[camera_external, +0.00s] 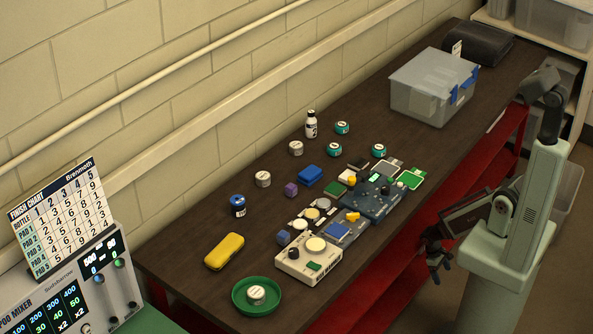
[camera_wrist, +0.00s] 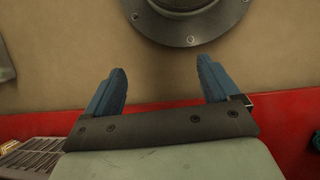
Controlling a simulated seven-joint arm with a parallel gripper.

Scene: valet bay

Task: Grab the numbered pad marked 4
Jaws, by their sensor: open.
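Small round pucks with dark marks on top stand on the dark bench (camera_external: 395,110). Three are white: one near the wall (camera_external: 296,148), one further left (camera_external: 263,179), and one (camera_external: 256,294) inside a green dish (camera_external: 237,303). Three are teal: one at the back (camera_external: 342,127), one in the middle (camera_external: 334,149), one on the right (camera_external: 379,150). Their marks are too small to read, so I cannot tell which is the 4. My gripper (camera_external: 440,256) hangs beside the bench's front side, away from the pucks. In the wrist view its blue fingers (camera_wrist: 162,85) are apart and empty.
Circuit boards and modules (camera_external: 370,198) crowd the bench's middle. A white bottle (camera_external: 311,123), blue jar (camera_external: 238,206) and yellow case (camera_external: 224,251) stand around them. A clear bin (camera_external: 433,87) is further back, with bare bench before it. A chart (camera_external: 62,215) stands at left.

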